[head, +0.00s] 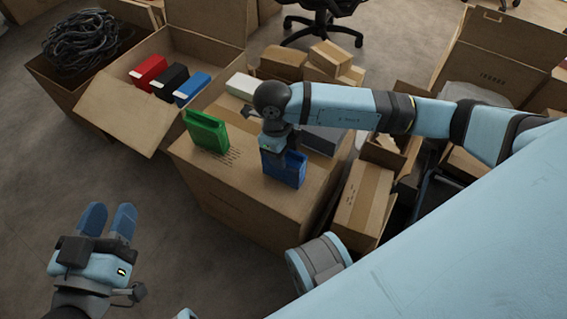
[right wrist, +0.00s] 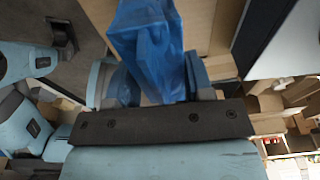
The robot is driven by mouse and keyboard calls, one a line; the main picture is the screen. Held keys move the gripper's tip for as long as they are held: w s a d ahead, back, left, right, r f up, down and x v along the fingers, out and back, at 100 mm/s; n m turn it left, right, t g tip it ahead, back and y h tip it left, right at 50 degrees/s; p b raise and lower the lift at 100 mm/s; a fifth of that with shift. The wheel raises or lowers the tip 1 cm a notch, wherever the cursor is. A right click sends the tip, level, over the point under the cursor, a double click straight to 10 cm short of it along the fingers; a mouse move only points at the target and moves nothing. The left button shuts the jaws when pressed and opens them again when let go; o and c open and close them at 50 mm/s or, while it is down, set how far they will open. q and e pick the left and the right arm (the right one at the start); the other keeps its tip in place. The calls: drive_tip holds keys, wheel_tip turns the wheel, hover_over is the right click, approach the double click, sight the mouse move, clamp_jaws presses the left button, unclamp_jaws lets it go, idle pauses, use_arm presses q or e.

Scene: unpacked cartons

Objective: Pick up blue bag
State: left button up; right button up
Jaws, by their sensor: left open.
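The blue bag (head: 285,170) is at the front right of the closed carton's top, below my right gripper (head: 276,150). My left gripper (head: 108,220) is open and empty above the floor at the lower left, well away from the bag.
Other cartons crowd the right side. Floor is free at the left.

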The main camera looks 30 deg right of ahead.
drive_tip(key=shift+c, duration=1)
drive_tip(key=shift+r, duration=0.1)
